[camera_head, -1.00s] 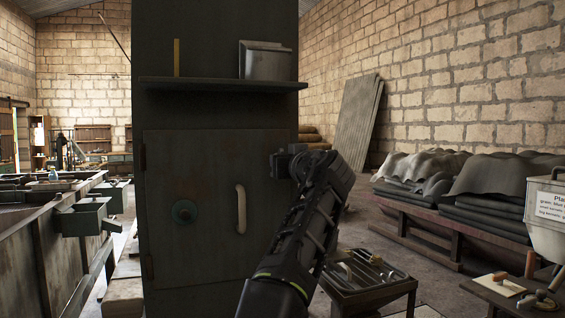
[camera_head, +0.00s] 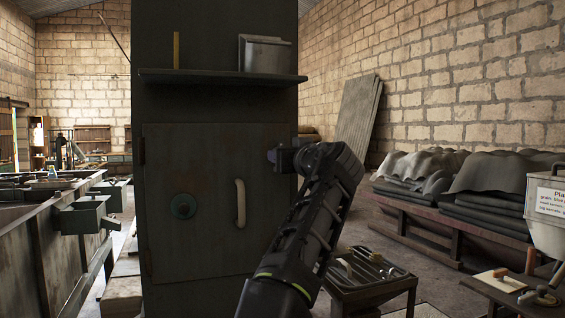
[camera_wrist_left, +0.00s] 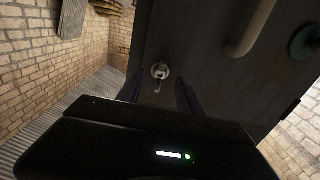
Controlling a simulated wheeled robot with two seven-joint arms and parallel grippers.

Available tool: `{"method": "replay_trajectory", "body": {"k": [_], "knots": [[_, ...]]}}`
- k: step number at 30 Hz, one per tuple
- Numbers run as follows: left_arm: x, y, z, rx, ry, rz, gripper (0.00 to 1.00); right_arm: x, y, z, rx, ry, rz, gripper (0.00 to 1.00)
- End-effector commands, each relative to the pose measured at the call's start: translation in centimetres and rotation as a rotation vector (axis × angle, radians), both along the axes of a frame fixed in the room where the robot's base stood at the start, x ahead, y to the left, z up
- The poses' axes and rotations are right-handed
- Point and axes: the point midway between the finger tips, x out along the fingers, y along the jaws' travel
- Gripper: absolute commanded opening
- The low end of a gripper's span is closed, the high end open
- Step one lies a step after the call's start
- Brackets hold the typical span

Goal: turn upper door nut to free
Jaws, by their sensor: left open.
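The grey cabinet door (camera_head: 210,235) is shut, with a pale curved handle (camera_head: 240,203) and a round teal fitting (camera_head: 183,206). In the left wrist view a small bright metal nut (camera_wrist_left: 160,71) with a short projecting piece sits near the door's edge. I take it for the upper door nut. My left gripper (camera_wrist_left: 161,92) is open there, its two dark fingers apart with the nut between and beyond them. I cannot tell whether they touch it. In the head view my left gripper (camera_head: 283,158) is at the door's upper right edge and hides the nut. My right gripper is not in view.
A shelf (camera_head: 220,79) with a metal box (camera_head: 265,59) juts out above the door. A small tool table (camera_head: 370,293) stands low to the right of my arm. Stacked sheets (camera_head: 470,185) lie on a rack farther right. A long metal trough (camera_head: 50,250) is at left.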

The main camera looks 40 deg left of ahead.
Motion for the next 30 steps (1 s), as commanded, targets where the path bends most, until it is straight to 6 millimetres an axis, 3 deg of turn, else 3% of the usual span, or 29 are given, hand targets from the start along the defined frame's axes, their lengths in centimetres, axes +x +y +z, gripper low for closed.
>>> {"method": "replay_trajectory", "body": {"k": [3,9,30], "knots": [[-1.2,-1.8,-0.6,-0.001,-0.002,-0.004,0.43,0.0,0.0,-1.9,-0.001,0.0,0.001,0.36],[-2.6,-3.9,-0.3,0.0,0.0,-0.002,0.43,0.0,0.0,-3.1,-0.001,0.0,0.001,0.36],[-2.9,-4.3,0.0,0.016,0.018,-0.005,0.43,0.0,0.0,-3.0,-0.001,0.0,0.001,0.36]]}}
